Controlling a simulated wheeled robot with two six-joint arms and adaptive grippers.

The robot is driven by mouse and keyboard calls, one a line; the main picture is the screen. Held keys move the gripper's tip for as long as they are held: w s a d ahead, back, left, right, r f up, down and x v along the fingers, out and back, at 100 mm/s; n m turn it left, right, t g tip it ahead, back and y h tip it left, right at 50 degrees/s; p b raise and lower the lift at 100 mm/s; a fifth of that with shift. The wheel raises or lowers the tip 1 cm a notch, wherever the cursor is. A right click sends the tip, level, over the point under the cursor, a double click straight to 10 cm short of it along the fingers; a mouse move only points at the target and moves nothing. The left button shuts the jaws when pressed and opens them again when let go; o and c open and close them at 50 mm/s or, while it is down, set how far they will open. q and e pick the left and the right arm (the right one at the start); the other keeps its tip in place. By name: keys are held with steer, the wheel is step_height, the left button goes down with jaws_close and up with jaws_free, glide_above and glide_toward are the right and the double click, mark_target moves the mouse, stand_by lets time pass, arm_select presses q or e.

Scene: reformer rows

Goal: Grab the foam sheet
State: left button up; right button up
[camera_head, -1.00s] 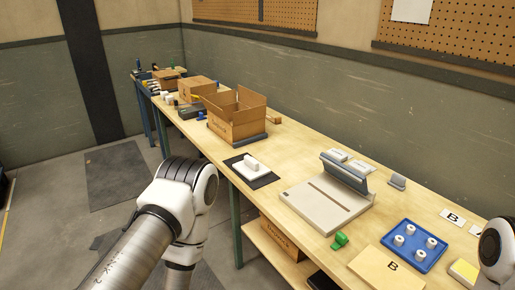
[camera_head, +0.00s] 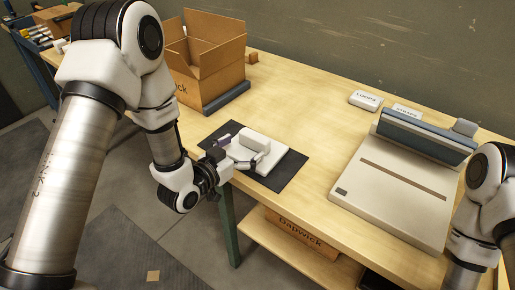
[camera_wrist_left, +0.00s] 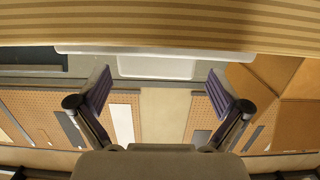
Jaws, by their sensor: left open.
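A thin white sheet (camera_head: 276,163), which looks like the foam sheet, lies flat on a dark mat (camera_head: 285,181) near the table's front edge. A white block (camera_head: 255,143) rests on top of it. My left gripper (camera_head: 237,156) is open and low at the sheet's near left side. In the left wrist view, the open fingers (camera_wrist_left: 160,95) stand on both sides of the white block (camera_wrist_left: 158,67), with the sheet's edge (camera_wrist_left: 155,49) just above it. I cannot tell whether the fingers touch anything. My right gripper is out of view.
An open cardboard box (camera_head: 212,72) stands behind my left arm on a grey base.

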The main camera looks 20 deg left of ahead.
mark_target(252, 144)
arm_select(q)
steer(key=x, duration=0.4)
steer(key=shift+s+d, duration=0.1)
steer(key=shift+d, duration=0.15)
steer(key=shift+w+a+f, duration=0.1)
steer(key=shift+w+f, duration=0.1)
steer(key=shift+w, duration=0.1)
steer(key=c, duration=0.7)
steer(key=shift+o, duration=0.2)
steer(key=shift+r, duration=0.1)
